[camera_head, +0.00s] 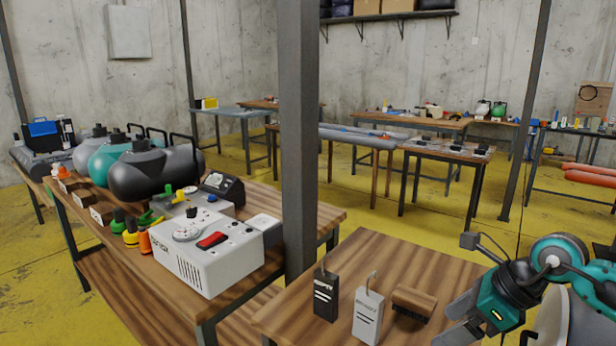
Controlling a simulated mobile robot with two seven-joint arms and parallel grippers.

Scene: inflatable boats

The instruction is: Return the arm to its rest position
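My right arm (555,265) comes in at the lower right, grey and black with teal parts. It is bent, and its wrist is low beside the right end of the near wooden table (440,268). My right gripper (452,322) points down and left at the bottom edge of the picture. Its grey fingers are partly cut off, so I cannot tell whether they are open or shut. I see nothing clearly held in it. My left arm and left gripper are not in view.
A black box (326,293), a grey box (367,315) and a brown brush (414,303) stand on the near table, left of my gripper. A dark post (298,130) rises behind it. A white pump unit (207,255) sits on the left table. Yellow floor is open behind.

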